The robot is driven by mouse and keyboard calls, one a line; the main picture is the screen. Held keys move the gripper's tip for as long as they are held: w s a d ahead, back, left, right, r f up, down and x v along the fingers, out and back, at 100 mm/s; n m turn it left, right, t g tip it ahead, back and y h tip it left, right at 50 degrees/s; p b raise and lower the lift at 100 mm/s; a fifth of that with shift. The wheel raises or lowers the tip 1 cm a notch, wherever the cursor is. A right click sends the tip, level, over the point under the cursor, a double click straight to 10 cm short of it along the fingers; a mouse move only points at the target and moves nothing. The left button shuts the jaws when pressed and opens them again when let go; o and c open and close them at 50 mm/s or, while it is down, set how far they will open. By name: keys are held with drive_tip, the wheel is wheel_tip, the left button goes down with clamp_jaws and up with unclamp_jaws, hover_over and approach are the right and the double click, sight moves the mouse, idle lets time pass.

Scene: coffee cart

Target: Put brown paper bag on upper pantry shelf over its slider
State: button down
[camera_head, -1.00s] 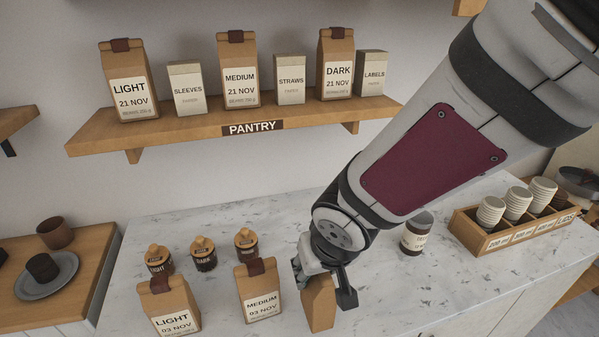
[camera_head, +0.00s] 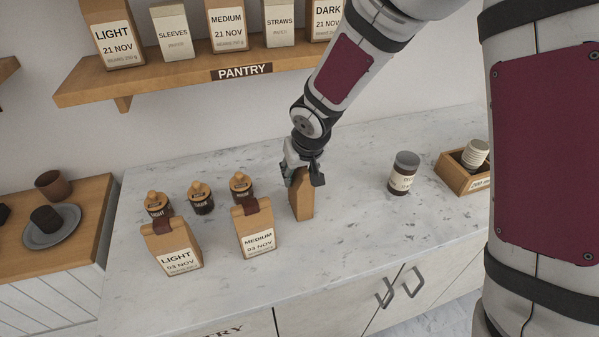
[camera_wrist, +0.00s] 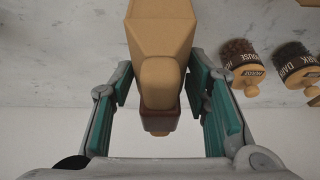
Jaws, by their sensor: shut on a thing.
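My gripper (camera_head: 301,178) is shut on the top of a brown paper bag (camera_head: 301,204), which is upright at the counter, right of the MEDIUM 03 NOV bag. I cannot tell whether its base touches the counter. In the wrist view the bag (camera_wrist: 162,35) and its dark red-brown clip (camera_wrist: 160,120) lie between the teal finger pads. Its label is not visible. The pantry shelf (camera_head: 160,82) on the wall holds LIGHT (camera_head: 120,42), MEDIUM (camera_head: 227,30) and DARK (camera_head: 327,20) bags, dated 21 NOV where readable. I cannot make out a slider.
LIGHT (camera_head: 172,246) and MEDIUM (camera_head: 256,228) bags dated 03 NOV stand on the counter (camera_head: 330,255), with small jars (camera_head: 201,198) behind. A dark jar (camera_head: 403,174) and cup crate (camera_head: 455,178) are to the right. SLEEVES (camera_head: 173,32) and STRAWS (camera_head: 279,22) boxes fill shelf gaps.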

drive_tip(key=shift+f, duration=0.45)
drive_tip(key=c, duration=0.9)
unclamp_jaws()
drive_tip(key=shift+r, duration=0.3)
drive_tip(key=p+v, duration=0.1)
drive_tip(key=v, duration=1)
drive_tip(key=shift+s+d+r, duration=0.1)
drive_tip(key=shift+s+r, duration=0.2)
